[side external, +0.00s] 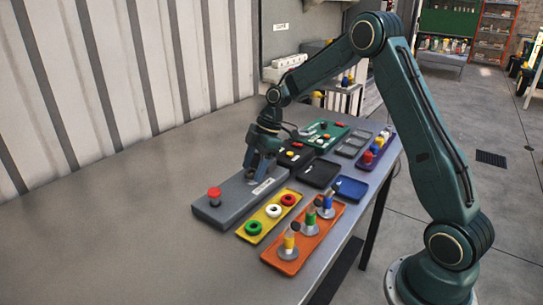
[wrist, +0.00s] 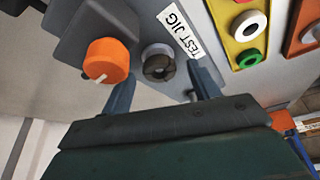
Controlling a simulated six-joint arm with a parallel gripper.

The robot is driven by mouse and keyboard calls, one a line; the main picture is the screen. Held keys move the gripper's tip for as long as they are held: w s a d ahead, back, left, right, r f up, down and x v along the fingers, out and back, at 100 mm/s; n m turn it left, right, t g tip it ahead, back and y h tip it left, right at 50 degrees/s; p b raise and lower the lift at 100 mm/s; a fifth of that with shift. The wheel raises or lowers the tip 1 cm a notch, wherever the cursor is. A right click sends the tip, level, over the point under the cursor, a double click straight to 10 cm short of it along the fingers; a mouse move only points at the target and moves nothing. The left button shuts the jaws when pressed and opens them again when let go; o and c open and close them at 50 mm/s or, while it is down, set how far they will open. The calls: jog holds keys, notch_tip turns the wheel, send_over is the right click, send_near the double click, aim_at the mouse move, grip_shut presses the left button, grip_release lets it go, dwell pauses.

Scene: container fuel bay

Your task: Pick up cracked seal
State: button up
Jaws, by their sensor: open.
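A dark brownish ring (wrist: 159,68), which looks like the cracked seal, is on the grey test jig (wrist: 225,85), beside the white TEST JIG label (wrist: 181,30). It appears to sit at a short grey round fitting; I cannot tell whether it is around it. Cracks are too small to make out. My gripper (wrist: 163,82) is open and empty, its fingers on either side of the ring in the picture; contact cannot be judged. In the side view, my gripper (side external: 262,170) points down over the jig (side external: 226,206) and hides the ring.
An orange knob (wrist: 107,60) stands close to the left finger. A red button (side external: 214,193) is on the jig's near end. A yellow tray (side external: 254,221) with coloured rings and an orange tray (side external: 291,266) with upright fittings lie right of it. The table's left side is clear.

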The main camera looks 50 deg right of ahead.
aim_at(254, 171)
jog(key=c, duration=1.1)
jog(key=shift+o, duration=0.2)
jog(key=shift+r, duration=0.15)
notch_tip(254, 171, up, 20)
dwell(0.9)
